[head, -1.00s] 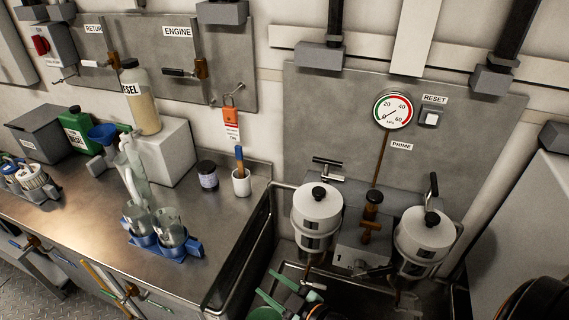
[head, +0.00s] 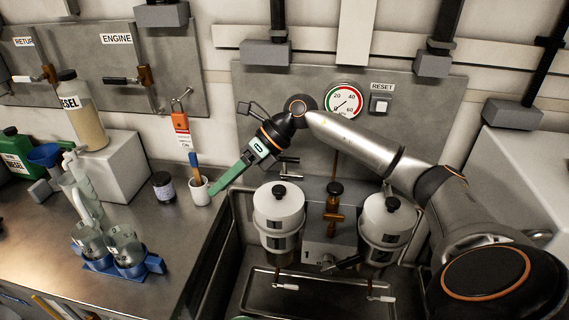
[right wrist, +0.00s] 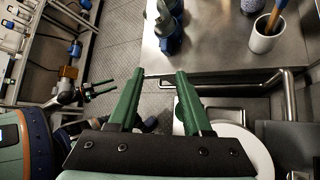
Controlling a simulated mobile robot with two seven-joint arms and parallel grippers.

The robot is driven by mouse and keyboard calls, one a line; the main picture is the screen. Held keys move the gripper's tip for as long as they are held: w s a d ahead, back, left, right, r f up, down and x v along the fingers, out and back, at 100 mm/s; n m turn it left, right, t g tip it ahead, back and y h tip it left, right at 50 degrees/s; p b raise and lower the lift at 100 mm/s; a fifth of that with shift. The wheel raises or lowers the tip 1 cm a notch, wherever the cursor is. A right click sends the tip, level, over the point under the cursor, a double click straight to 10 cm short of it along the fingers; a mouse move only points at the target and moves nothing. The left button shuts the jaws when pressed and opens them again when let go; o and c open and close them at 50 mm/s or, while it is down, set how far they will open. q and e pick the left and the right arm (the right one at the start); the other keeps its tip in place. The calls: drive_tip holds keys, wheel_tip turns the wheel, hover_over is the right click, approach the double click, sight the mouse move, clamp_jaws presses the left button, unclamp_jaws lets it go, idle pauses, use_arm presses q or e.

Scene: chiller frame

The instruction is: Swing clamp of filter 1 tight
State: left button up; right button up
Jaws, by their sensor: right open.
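Two white filter canisters stand in the sink-like bay: the left one (head: 279,212) and the right one (head: 388,218), each with a black top knob. A plate marked 1 (head: 322,258) sits between them. My left gripper (right wrist: 100,88) is open and empty.
A pressure gauge (head: 343,100) and reset button (head: 381,104) are on the back panel. A brass valve (head: 334,205) stands between the canisters. A white cup (head: 199,191) with a brush and a dark jar (head: 164,187) stand on the counter (head: 165,235), near my right fingers.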

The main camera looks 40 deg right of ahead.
drive_tip(key=d+r+h, duration=0.3)
drive_tip(key=d+h, duration=0.1)
drive_tip(key=d, duration=0.7)
drive_tip(key=h, duration=0.4)
approach(287, 158)
drive_tip(key=shift+m, duration=0.3)
drive_tip(key=x, duration=1.1)
drive_tip(key=shift+w+f+b, duration=0.15)
drive_tip(key=shift+f+b, duration=0.05)
drive_tip(key=shift+b, duration=0.15)
clamp_jaws()
